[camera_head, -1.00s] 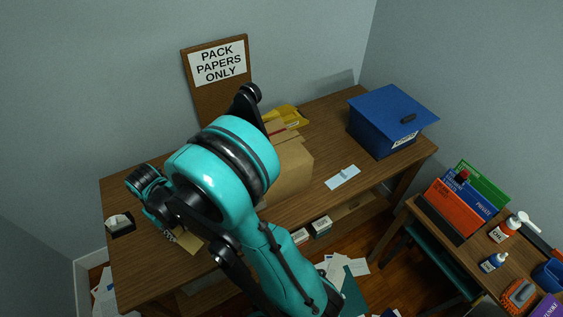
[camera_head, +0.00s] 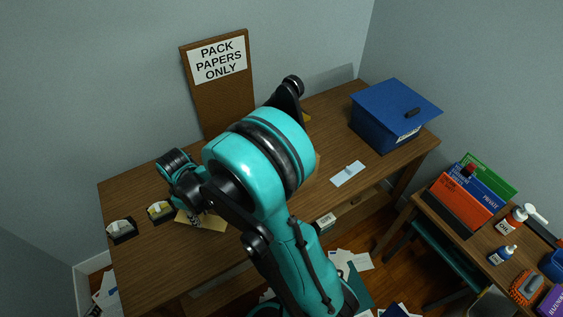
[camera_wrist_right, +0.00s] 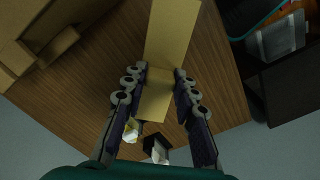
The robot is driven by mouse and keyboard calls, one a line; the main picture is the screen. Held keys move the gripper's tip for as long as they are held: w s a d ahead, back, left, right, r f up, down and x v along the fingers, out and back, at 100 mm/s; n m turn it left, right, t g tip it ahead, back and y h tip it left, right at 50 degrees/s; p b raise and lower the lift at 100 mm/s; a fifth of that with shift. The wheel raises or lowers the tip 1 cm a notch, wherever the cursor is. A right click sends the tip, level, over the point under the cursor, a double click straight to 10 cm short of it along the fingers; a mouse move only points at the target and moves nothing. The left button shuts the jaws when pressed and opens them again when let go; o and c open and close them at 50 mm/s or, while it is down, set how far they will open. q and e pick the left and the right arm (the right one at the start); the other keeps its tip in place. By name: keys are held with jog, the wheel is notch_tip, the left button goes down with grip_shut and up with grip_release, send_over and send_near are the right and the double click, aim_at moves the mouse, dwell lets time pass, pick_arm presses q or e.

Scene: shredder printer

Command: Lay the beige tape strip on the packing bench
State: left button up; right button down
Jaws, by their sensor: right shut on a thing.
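The beige tape strip (camera_head: 206,221) shows at the front left of the packing bench (camera_head: 150,262), partly hidden by my right gripper. In the right wrist view the strip (camera_wrist_right: 172,32) runs between the fingers and looks bent partway along. My right gripper (camera_wrist_right: 158,88) is shut on it, with a finger on each side. In the head view the fingertips are mostly hidden by my wrist. I cannot tell whether the strip touches the bench top. My left gripper is not in view.
A blue box (camera_head: 385,110) and a pale blue card (camera_head: 348,173) are on the right. A cardboard box (camera_wrist_right: 30,40) shows in the wrist view.

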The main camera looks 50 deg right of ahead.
aim_at(205, 246)
jog(key=n, duration=0.1)
jog(key=a+n, duration=0.1)
jog(key=n, duration=0.1)
jog(key=f+n, duration=0.1)
jog(key=n, duration=0.1)
jog(key=shift+s+a+b, duration=0.15)
jog(key=shift+s+b, duration=0.05)
jog(key=shift+b, duration=0.2)
jog(key=n, duration=0.3)
jog(key=a+n, duration=0.1)
jog(key=n, duration=0.1)
jog(key=shift+s+f+b, duration=0.15)
jog(key=shift+f+b, duration=0.15)
jog(key=shift+f, duration=0.05)
jog(key=n, duration=0.2)
jog(key=a+n, duration=0.1)
jog(key=n, duration=0.2)
jog(key=f+n, duration=0.1)
jog(key=n, duration=0.1)
jog(key=shift+s+a+n+b, duration=0.15)
jog(key=shift+s+n+b, duration=0.15)
jog(key=shift+b, duration=0.1)
notch_tip(205, 246, down, 10)
jog(key=b, duration=0.4)
jog(key=shift+f, duration=0.1)
jog(key=shift+b, duration=0.3)
